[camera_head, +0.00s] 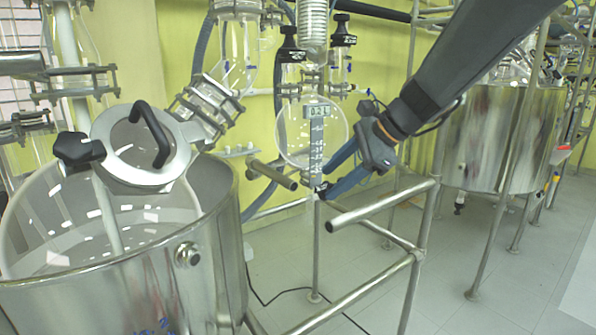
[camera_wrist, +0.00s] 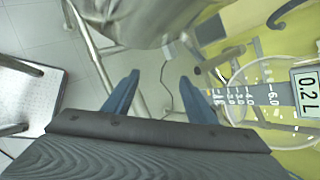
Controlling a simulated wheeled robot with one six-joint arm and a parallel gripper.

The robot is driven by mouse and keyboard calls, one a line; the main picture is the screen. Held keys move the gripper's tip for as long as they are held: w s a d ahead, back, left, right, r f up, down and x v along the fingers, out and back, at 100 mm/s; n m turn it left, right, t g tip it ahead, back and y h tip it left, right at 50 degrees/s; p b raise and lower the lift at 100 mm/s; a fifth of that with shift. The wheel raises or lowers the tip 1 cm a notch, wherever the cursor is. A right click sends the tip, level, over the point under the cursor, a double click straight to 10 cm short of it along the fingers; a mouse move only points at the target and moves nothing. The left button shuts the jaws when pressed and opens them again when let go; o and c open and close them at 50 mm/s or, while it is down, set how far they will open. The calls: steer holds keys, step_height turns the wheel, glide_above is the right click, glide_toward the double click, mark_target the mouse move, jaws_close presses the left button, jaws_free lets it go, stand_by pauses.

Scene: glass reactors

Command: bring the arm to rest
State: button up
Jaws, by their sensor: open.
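My gripper (camera_head: 322,177) is at the middle of the head view, at the end of my dark arm reaching in from the upper right. Its two blue fingers are apart, with nothing seen between them. In the wrist view my gripper (camera_wrist: 166,82) shows spread fingers over the floor, with the display (camera_wrist: 308,88) at the right edge.
A large steel-jacketed glass reactor (camera_head: 150,285) with a black-handled lid stands at the left. A metal pipe frame (camera_head: 385,203) runs below my arm. Another steel vessel (camera_head: 490,140) stands at the right. Tiled floor is open at the lower right.

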steer(key=s+d+f+n+g+h, duration=0.1)
steer(key=s+d+f+n+h, duration=0.2)
steer(key=s+d+f+n, duration=0.2)
steer(key=s+d+f+n+g+h, duration=0.2)
steer(key=s+d+f+n+h, duration=0.2)
steer(key=s+f+n, duration=0.7)
steer(key=s+d+f, duration=0.2)
steer(key=s+f, duration=0.3)
steer(key=s, duration=0.1)
